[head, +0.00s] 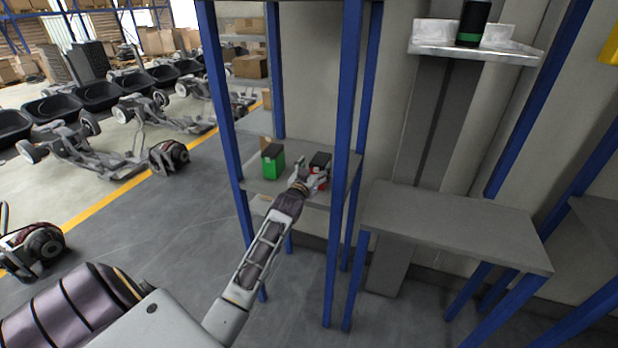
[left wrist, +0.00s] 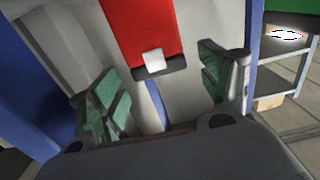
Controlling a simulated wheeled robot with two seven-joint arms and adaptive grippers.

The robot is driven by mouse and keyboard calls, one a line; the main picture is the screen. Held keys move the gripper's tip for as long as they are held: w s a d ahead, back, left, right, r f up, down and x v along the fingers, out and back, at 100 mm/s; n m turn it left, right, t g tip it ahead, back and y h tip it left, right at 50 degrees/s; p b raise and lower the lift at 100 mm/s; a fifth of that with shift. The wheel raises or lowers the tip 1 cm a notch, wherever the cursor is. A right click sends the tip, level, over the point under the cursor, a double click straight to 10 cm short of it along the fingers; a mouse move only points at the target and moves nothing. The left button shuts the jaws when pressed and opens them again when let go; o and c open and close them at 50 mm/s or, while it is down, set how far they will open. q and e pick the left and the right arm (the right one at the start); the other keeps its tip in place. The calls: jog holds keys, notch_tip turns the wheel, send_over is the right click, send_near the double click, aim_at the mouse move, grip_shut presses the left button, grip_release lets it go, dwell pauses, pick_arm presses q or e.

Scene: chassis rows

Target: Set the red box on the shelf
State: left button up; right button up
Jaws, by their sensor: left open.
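The red box (head: 321,182), with a black top, is at the grey shelf (head: 257,187) of the blue-post rack, toward its right side. My left gripper (head: 308,178) is in front of it and hides part of it, including where its base meets the shelf. In the left wrist view the red box (left wrist: 138,28) shows its black end and a white patch. It lies ahead of the gap between my left gripper's green-padded fingers (left wrist: 165,88). The fingers are wide apart, with clear space between them and the box. My right gripper is in neither view.
A green box (head: 273,164) with a dark top stands on the same shelf, to the left. Blue posts (head: 345,150) flank the shelf closely. A bare grey table (head: 455,228) is to the right. A higher ledge (head: 475,48) holds a black-and-green item. Chassis rows fill the left.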

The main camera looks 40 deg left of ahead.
pick_arm(q)
jog(key=shift+v, duration=2.8)
jog(key=shift+a, duration=0.1)
